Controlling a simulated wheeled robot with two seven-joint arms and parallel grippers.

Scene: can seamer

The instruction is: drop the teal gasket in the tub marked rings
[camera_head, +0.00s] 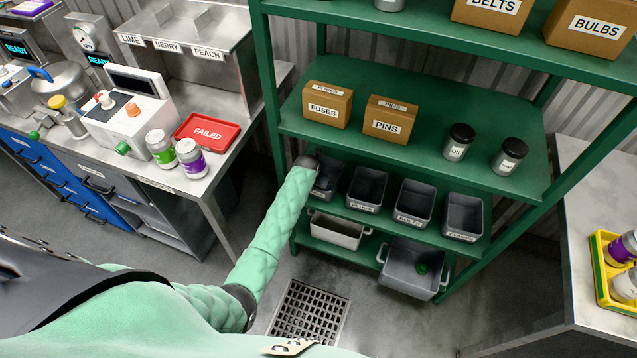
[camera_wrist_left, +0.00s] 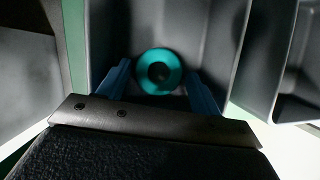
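The teal gasket (camera_wrist_left: 159,72) is a ring with a dark centre. In the left wrist view it sits between and just beyond the blue fingertips, inside a grey tub (camera_wrist_left: 105,25). My left gripper (camera_wrist_left: 158,80) looks open, with a narrow gap on each side of the gasket. Whether the gasket rests on the tub floor is hard to tell. In the head view my left arm reaches the leftmost grey tub (camera_head: 327,186) on the lower shelf; the fingers and gasket are hidden there. That tub's label is covered by my arm. My right gripper is not in view.
More grey tubs stand to the right, one marked BOLTS (camera_head: 413,203). Below are a pale bin (camera_head: 338,232) and a larger grey bin (camera_head: 408,280) holding a small green item (camera_head: 422,268). The green shelf above (camera_head: 420,158) carries boxes and jars.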

